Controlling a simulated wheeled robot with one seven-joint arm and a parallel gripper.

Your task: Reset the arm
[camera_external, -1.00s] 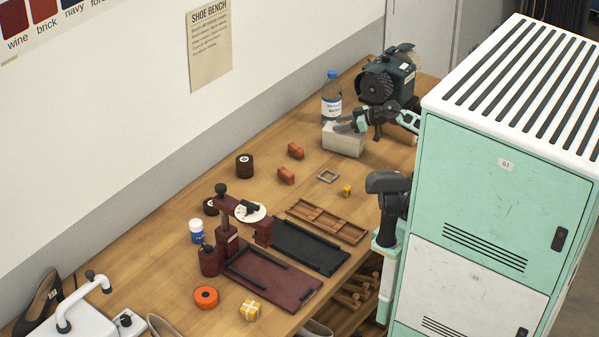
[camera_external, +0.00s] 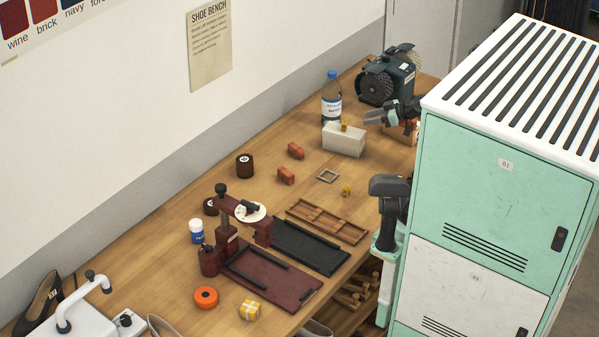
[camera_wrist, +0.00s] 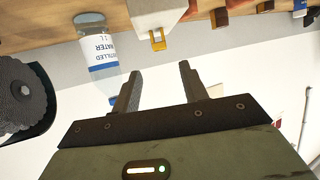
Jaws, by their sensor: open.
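My gripper (camera_external: 371,117) is open and empty, up at the far end of the bench, to the right of a pale block (camera_external: 343,141). In the wrist view its two fingers (camera_wrist: 160,72) stand apart with nothing between them. A small yellow piece (camera_external: 344,126) rests on top of the pale block, clear of the fingers. The wrist view shows the pale block (camera_wrist: 155,12) and the yellow piece (camera_wrist: 157,40) beyond the fingertips, in an upside-down picture.
A water bottle (camera_external: 331,100) stands behind the block, and a dark machine with a round brush (camera_external: 378,88) stands close behind my gripper. Brick-red blocks (camera_external: 286,175), a grey square frame (camera_external: 328,176) and a wooden tray (camera_external: 325,222) lie nearer. A mint cabinet (camera_external: 500,190) fills the right.

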